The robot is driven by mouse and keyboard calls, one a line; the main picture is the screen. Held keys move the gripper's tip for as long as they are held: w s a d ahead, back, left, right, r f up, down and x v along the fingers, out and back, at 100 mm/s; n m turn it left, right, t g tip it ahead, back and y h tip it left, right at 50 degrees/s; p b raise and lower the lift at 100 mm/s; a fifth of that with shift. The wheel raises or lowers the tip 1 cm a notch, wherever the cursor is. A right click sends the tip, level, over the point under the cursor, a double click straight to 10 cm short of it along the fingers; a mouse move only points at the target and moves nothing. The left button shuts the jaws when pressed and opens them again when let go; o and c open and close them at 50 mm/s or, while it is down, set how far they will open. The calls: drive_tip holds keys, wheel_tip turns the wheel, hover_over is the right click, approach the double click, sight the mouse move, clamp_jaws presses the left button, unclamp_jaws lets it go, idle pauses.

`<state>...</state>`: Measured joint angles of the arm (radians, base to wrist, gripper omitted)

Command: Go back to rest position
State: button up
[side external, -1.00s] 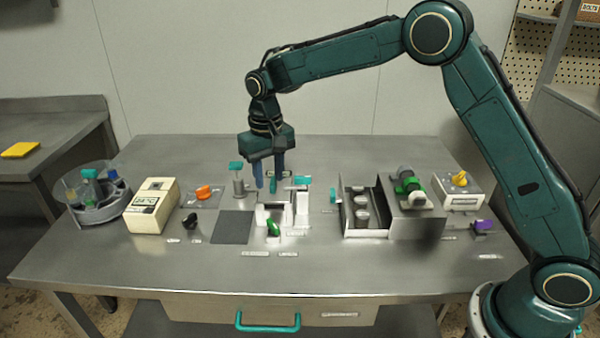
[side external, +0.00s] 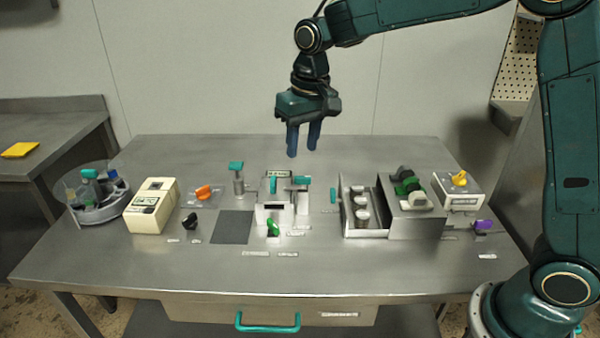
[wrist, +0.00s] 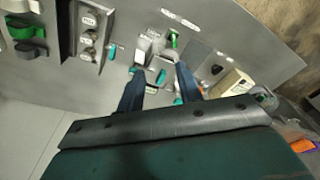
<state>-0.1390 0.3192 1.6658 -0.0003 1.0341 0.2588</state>
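My gripper (side external: 303,152) hangs above the back of the steel table (side external: 330,262), clear of everything on it. Its two blue fingers are parted and nothing shows between them. In the wrist view my gripper (wrist: 158,72) is also open, with fingers pointing toward the table. Below it stands a small metal fixture (side external: 275,212) with teal handles and a green knob (side external: 273,228) at its front.
An open steel box with several jars (side external: 362,216) and a unit with green and grey rollers (side external: 409,186) stand to the right. A cream meter (side external: 152,205), an orange knob (side external: 204,191) and a round rack (side external: 98,214) stand left.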

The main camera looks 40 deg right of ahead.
drive_tip(key=s+d+r+t, duration=0.1)
drive_tip(key=s+d, duration=0.1)
drive_tip(key=s, duration=0.7)
drive_tip(key=s+d+r+n+t, duration=0.1)
drive_tip(key=s+d+r, duration=0.1)
drive_tip(key=s, duration=0.8)
drive_tip(key=s+d+r+t, duration=0.1)
drive_tip(key=s+d+t, duration=0.1)
drive_tip(key=s, duration=0.7)
drive_tip(key=shift+s+d+r, duration=0.15)
drive_tip(key=shift+d, duration=0.1)
